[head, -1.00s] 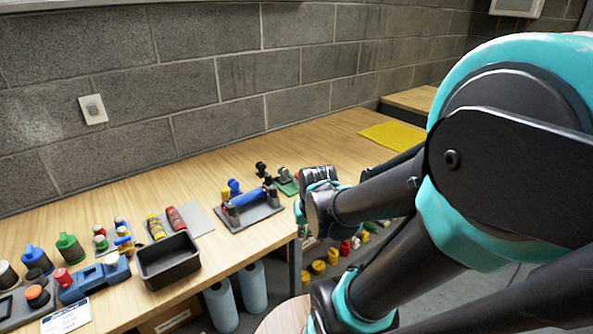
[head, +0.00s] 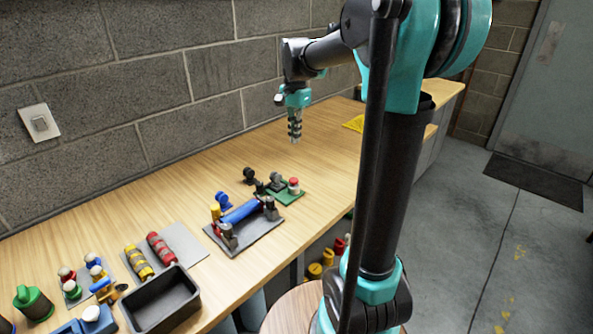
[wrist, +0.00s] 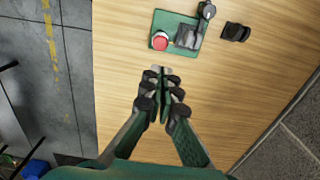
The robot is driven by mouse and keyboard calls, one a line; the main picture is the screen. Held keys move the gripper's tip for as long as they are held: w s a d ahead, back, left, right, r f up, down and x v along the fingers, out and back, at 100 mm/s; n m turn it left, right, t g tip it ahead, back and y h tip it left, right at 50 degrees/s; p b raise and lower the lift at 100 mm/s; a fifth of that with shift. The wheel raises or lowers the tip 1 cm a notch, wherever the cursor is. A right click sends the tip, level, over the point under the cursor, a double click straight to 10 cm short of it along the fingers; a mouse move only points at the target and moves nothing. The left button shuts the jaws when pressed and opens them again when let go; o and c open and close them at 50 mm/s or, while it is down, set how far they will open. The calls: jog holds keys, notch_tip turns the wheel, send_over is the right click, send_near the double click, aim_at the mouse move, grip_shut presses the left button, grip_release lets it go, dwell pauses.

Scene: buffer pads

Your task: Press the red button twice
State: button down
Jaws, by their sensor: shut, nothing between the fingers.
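A red button (head: 294,181) with a pale base sits at the right end of a small green plate (head: 283,196) on the wooden bench. In the wrist view the red button (wrist: 160,41) is at the left of the green plate (wrist: 172,21), just beyond my fingertips. My gripper (head: 295,138) is shut and empty, pointing down above the bench behind the plate in the head view. In the wrist view my gripper (wrist: 161,73) appears close to the plate's edge, and a clear gap shows between it and the button.
A dark lever part (head: 276,182) shares the green plate. A dark piece (wrist: 236,32) lies beside it. A grey plate with a blue roller (head: 241,212) stands nearby, with a black tray (head: 160,300) farther left. The bench right of the green plate is clear.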

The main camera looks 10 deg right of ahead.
aim_at(295, 179)
jog(key=shift+f, duration=0.1)
notch_tip(295, 179, down, 14)
jog(key=shift+a+r, duration=0.1)
dwell(0.6)
jog(key=shift+f, duration=0.95)
jog(key=shift+r, duration=0.6)
notch_tip(295, 179, up, 13)
